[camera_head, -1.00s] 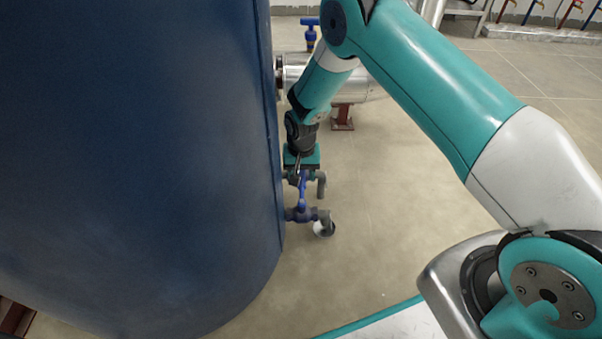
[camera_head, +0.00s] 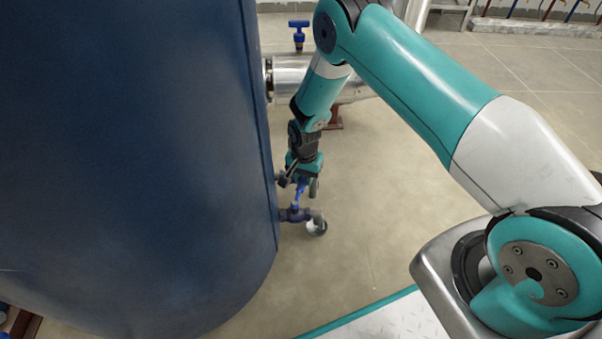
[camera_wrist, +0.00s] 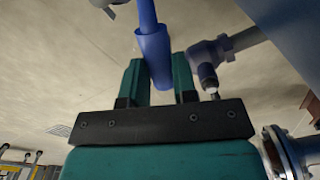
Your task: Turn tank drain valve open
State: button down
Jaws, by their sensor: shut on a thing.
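The drain valve (camera_head: 293,214) is a blue body low on the side of the big blue tank (camera_head: 140,150), with a grey outlet elbow (camera_head: 317,222). Its blue lever handle (camera_head: 298,193) rises toward my gripper (camera_head: 302,176). In the wrist view, my gripper (camera_wrist: 158,80) has its two teal fingers on either side of the blue handle (camera_wrist: 150,42), shut on it. The handle's end sits between the fingers. My gripper hides part of the handle in the head view.
A steel horizontal vessel (camera_head: 292,76) and another blue-handled valve (camera_head: 299,32) stand behind. The floor (camera_head: 390,220) to the right is clear.

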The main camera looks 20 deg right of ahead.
aim_at(304, 179)
jog(key=c, duration=0.9)
grip_release()
notch_tip(304, 179, up, 17)
jog(key=p, duration=0.7)
jog(key=shift+r+p, duration=0.15)
jog(key=shift+p, duration=0.25)
